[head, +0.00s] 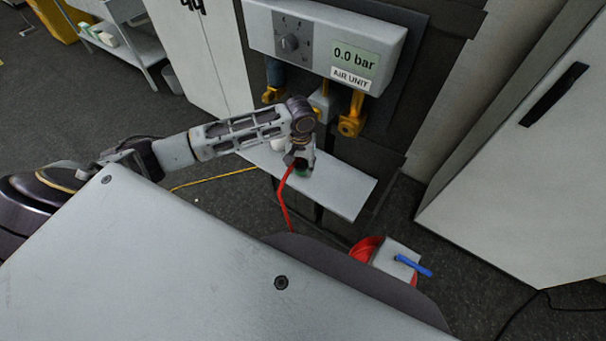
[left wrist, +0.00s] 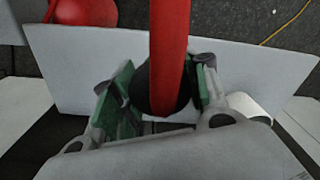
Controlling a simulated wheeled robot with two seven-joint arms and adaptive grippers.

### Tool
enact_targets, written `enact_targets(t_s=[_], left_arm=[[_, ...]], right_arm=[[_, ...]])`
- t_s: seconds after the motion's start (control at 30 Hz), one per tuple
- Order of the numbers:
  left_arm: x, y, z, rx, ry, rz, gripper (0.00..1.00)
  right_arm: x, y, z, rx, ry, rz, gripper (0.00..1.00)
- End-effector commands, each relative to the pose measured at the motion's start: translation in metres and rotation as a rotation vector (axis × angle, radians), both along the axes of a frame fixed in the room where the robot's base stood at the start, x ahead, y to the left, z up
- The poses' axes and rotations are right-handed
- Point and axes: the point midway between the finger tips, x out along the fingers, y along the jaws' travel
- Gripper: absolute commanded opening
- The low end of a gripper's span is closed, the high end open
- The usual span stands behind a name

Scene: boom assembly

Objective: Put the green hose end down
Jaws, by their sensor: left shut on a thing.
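My left gripper (head: 301,166) is over the pale shelf (head: 345,190) below the air unit, shut on the green hose end (head: 302,173). Only a little green shows between the fingers. The red hose (head: 284,200) runs from it down past the shelf's front edge. In the left wrist view the red hose (left wrist: 169,45) comes up between the fingers of my left gripper (left wrist: 163,95), with a dark round part at its base. Green shows at both fingers. I cannot tell whether the hose end touches the shelf. My right gripper is not in view.
The air unit (head: 325,42) above reads 0.0 bar, with a knob and yellow fittings (head: 352,115) hanging below it. A white round thing (left wrist: 246,105) is on the shelf beside the gripper. A red reel (head: 365,249) with a blue handle (head: 413,265) stands lower right. The shelf's right part is bare.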

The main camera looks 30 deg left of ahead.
Motion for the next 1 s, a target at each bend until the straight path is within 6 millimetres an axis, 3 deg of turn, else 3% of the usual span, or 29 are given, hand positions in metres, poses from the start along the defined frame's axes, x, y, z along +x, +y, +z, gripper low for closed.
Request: enact_targets(t_s=[0.07, 0.33, 0.77, 1.0], left_arm=[[0.009, -0.002, 0.001, -0.001, -0.001, 0.001, 0.06], [0.008, -0.001, -0.027, 0.001, 0.001, 0.001, 0.06], [0.007, -0.001, -0.032, 0.0, 0.0, 0.0, 0.06], [0.007, -0.002, -0.052, 0.0, 0.003, 0.0, 0.06]], right_arm=[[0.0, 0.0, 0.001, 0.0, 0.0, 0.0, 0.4], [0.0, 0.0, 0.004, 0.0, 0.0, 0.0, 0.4], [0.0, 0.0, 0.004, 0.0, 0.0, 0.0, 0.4], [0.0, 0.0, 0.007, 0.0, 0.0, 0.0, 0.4]])
